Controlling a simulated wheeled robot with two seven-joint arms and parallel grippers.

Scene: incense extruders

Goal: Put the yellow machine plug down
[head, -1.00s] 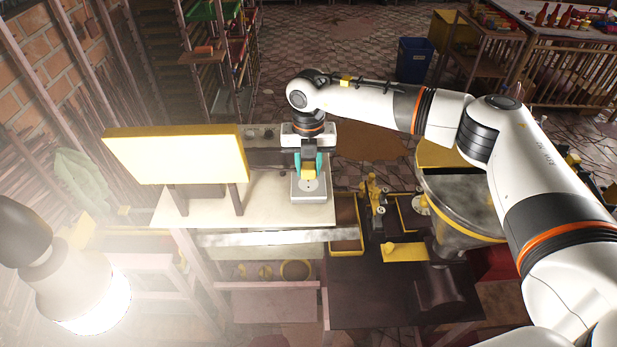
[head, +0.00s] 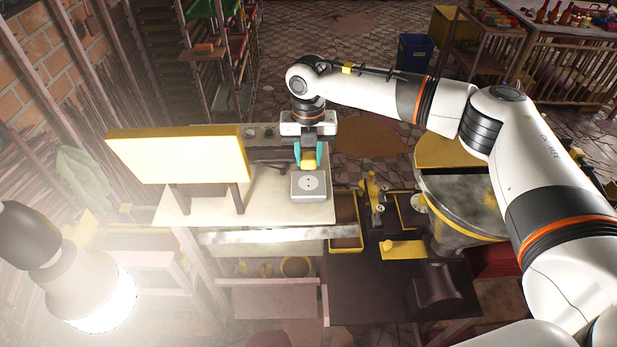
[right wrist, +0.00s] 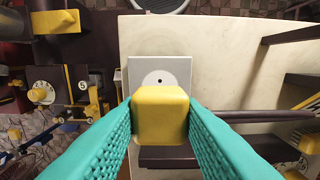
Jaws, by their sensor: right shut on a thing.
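The yellow machine plug (head: 309,158) is between the teal fingertips of my right gripper (head: 309,155). In the right wrist view the plug (right wrist: 160,115) is a rounded yellow block with a teal finger pressed on each side. A pale grey socket box (head: 312,188) with a round face and small dark holes sits on the cream worktop (head: 265,208). The plug shows just behind and above this box, apart from its round face. In the right wrist view the socket box (right wrist: 160,76) is partly hidden behind the plug. My left gripper is not in view.
A yellow-edged, bright panel (head: 178,157) stands on the worktop's left. A grey unit with knobs (head: 258,133) is behind. A dark table with yellow fittings (head: 403,250) and a round drum (head: 460,195) lie to the right. A glowing lamp (head: 85,285) is at lower left.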

